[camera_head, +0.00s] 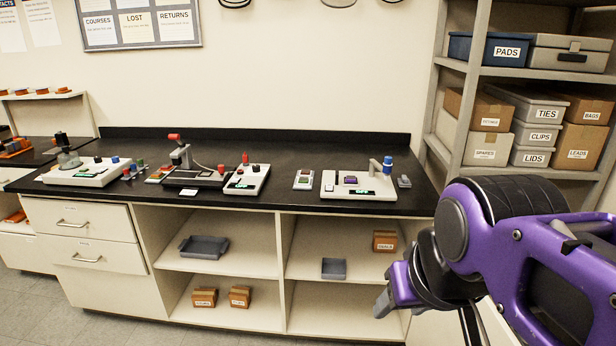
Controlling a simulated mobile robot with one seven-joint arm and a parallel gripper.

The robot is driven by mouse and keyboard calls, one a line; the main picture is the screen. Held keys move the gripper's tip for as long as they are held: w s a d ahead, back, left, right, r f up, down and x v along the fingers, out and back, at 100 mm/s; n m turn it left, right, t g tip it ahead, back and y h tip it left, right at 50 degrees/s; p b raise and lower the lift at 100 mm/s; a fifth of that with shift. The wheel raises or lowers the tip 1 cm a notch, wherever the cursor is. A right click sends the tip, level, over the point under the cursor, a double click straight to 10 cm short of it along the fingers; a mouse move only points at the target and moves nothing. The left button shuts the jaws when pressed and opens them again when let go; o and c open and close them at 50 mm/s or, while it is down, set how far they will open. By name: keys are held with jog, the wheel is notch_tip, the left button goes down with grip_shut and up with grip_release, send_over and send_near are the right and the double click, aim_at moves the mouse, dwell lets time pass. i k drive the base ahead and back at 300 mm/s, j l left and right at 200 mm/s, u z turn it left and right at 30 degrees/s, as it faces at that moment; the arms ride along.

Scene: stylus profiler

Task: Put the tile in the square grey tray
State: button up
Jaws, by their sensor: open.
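A small square-looking grey tray (334,268) sits on the upper right shelf under the black bench. I cannot single out the tile for certain. A small purple block (351,180) lies on the white instrument (330,192) at the right of the bench, and small coloured pieces lie in a light holder (303,180) to its left. My gripper (386,298) is open at the lower right, in front of the shelves and right of the grey tray. It points down and left; its far finger is partly hidden and nothing shows in it.
A wider grey tray (204,247) sits on the left shelf. Small cardboard boxes stand on the shelves, one (384,241) right of the square tray. A dark stage instrument (196,178) and white control boxes stand on the bench. A rack (480,70) with bins stands at right.

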aim_at(334, 276)
jog(key=i+j+z, duration=0.1)
jog(key=i, duration=0.4)
jog(key=i+j, duration=0.2)
jog(key=i, duration=0.35)
jog(key=z, duration=0.05)
